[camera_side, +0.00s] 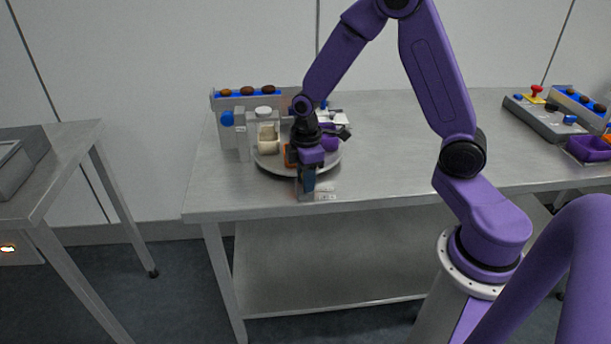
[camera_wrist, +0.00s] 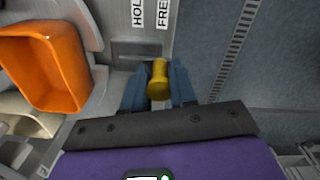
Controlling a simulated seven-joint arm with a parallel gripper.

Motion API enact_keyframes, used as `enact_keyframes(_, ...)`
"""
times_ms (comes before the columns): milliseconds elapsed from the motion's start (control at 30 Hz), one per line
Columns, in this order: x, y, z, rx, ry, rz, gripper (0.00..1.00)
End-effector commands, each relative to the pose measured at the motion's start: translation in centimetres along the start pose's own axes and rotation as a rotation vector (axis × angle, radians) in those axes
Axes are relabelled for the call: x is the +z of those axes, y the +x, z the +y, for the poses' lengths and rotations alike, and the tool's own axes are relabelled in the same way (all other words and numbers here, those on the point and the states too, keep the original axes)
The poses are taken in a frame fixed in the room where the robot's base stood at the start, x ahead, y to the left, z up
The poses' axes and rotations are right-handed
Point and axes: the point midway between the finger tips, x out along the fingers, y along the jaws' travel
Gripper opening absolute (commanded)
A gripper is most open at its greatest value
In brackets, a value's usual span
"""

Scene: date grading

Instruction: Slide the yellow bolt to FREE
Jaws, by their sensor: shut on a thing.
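The yellow bolt (camera_wrist: 158,80) shows in the wrist view as an upright knob between the two blue fingers of my gripper (camera_wrist: 158,88). The fingers are shut on it. It stands by a grey plate (camera_wrist: 128,50) with the labels HOLD (camera_wrist: 138,12) and FREE (camera_wrist: 162,14) just beyond it. The bolt is nearer the FREE side, but I cannot tell its exact stop. In the side view my gripper (camera_side: 306,190) points down at the table's front edge, and the bolt is hidden there.
A round turntable (camera_side: 270,163) with an orange cup (camera_wrist: 45,65) and a cream cup (camera_side: 268,138) is close beside my gripper. A grey rack with dates (camera_side: 247,93) stands behind. A purple tray (camera_side: 590,148) and control box (camera_side: 545,118) are far right. The table middle (camera_side: 420,140) is clear.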

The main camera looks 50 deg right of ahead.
Motion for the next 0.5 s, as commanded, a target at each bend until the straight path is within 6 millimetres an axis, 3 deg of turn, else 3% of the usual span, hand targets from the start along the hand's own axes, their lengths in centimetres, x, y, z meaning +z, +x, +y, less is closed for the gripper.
enact_keyframes(67,-0.21,-0.03,-0.49,-0.009,-0.005,-0.004,0.00)
enact_keyframes(100,-0.21,-0.03,-0.52,-0.009,-0.005,-0.004,0.39)
enact_keyframes(133,-0.21,-0.02,-0.52,-0.010,-0.006,-0.004,0.45)
enact_keyframes(500,-0.14,-0.42,-0.28,-0.005,-0.003,-0.002,0.45)
